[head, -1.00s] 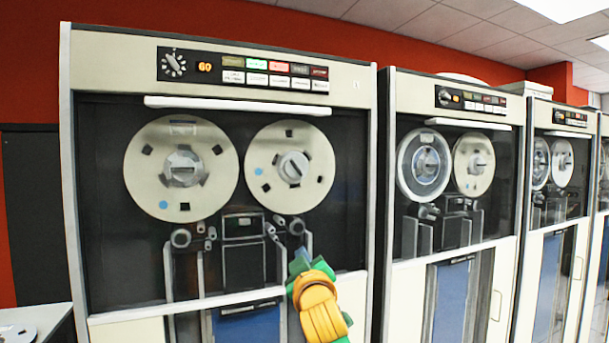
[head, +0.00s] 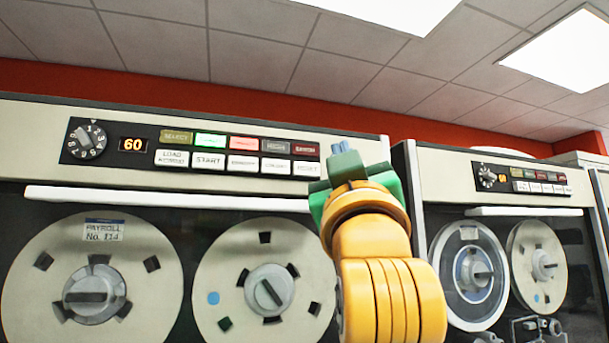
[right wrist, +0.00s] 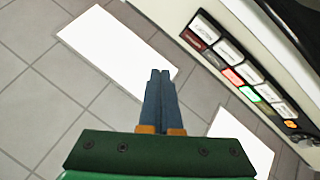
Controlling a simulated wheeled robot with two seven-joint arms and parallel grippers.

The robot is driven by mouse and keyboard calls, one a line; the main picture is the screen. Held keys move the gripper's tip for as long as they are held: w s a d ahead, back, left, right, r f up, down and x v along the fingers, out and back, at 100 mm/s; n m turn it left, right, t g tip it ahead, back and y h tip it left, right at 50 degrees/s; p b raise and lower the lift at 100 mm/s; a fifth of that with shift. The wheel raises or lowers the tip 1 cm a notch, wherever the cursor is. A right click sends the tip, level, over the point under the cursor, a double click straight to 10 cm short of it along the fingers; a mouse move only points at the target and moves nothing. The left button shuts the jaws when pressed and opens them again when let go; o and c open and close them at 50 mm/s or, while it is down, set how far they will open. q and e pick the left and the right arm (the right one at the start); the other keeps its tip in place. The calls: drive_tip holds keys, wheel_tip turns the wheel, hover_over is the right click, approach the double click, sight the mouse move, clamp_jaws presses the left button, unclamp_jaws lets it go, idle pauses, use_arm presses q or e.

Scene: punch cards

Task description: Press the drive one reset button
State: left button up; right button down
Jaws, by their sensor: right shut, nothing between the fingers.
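The reset button (head: 306,168) is the white key at the right end of the lower row on the nearest tape drive's panel (head: 200,150). In the right wrist view the white end key (right wrist: 205,27) beside the dark red one is at upper right. My right gripper (head: 340,148) is shut and empty, its blue fingertips pointing up just right of the button in the head view. In the right wrist view the closed fingertips (right wrist: 160,75) are apart from the panel, left of the keys. My left gripper is not in view.
A white ledge (head: 165,199) juts out below the panel, above two tape reels (head: 265,255). A second drive (head: 530,183) stands at the right.

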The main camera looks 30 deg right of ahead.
sight(313, 171)
drive_tip(key=w+p, duration=0.1)
drive_tip(key=w, duration=0.1)
drive_tip(key=w+p, duration=0.3)
drive_tip(key=w, duration=0.2)
drive_tip(key=shift+d+r, duration=0.25)
drive_tip(key=shift+d, duration=0.1)
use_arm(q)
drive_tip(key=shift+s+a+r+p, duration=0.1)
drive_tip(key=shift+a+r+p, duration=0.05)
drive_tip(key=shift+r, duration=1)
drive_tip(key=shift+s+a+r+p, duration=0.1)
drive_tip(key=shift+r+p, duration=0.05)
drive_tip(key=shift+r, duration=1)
use_arm(e)
drive_tip(key=shift+w+d+f, duration=0.2)
drive_tip(key=shift+w+d, duration=0.05)
drive_tip(key=shift+w, duration=0.35)
drive_tip(key=shift+s+a, duration=0.1)
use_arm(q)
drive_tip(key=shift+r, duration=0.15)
use_arm(e)
drive_tip(key=shift+w+r+p, duration=0.1)
drive_tip(key=shift+w+p, duration=0.2)
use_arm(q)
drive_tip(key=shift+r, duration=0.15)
use_arm(e)
drive_tip(key=shift+w, duration=0.15)
